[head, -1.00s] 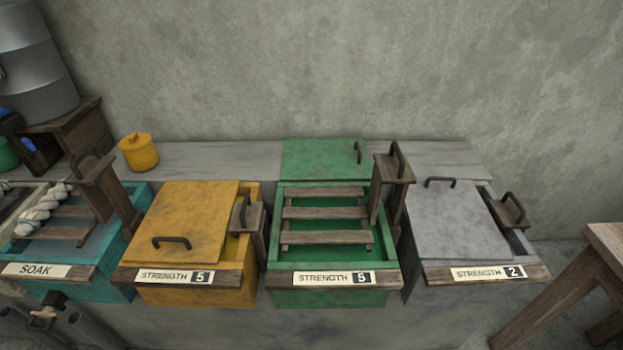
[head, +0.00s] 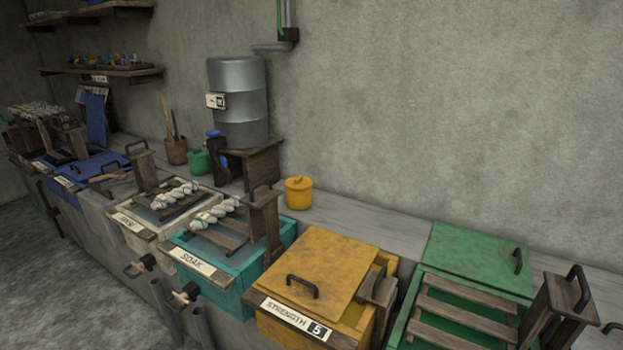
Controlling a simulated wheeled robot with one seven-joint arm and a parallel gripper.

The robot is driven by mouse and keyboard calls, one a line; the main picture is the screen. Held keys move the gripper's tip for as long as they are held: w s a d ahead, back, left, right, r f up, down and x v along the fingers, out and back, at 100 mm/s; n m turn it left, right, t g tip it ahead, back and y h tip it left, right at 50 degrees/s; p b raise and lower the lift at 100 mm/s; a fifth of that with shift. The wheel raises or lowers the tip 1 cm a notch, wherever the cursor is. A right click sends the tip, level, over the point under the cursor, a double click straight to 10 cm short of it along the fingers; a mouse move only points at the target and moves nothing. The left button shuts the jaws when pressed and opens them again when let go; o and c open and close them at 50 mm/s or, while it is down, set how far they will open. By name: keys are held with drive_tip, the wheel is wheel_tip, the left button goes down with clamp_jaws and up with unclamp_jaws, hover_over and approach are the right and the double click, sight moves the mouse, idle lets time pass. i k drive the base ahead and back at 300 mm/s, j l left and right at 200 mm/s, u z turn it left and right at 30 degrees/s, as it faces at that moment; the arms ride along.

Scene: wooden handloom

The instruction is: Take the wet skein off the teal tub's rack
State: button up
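The teal tub (head: 286,236) labelled SOAK stands left of the yellow tub in the head view. Its wooden slatted rack (head: 221,239) is inside the tub, above greyish water. One white twisted skein (head: 216,213) lies across the left part of that rack, with its upper end near the wooden post (head: 265,216) at the tub's right. A similar white skein (head: 174,194) lies on the rack of the pale tub labelled RINSE, to the left. My gripper is not in view.
A yellow tub (head: 320,262) with its lid on and a green tub (head: 478,291) with an exposed rack stand to the right. A yellow pot (head: 298,193) and a metal drum (head: 240,105) on a wooden stand are behind. Taps and pipes stick out in front. Grey floor (head: 65,270) lies clear at left.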

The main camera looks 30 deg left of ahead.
sight(201, 222)
drive_tip(key=u, duration=1.4)
drive_tip(key=i+j+z, duration=0.15)
drive_tip(key=i+j, duration=0.9)
drive_tip(key=i, duration=0.2)
drive_tip(key=i+j+z, duration=0.1)
drive_tip(key=i+j, duration=0.25)
drive_tip(key=i, duration=0.15)
drive_tip(key=i+l, duration=0.25)
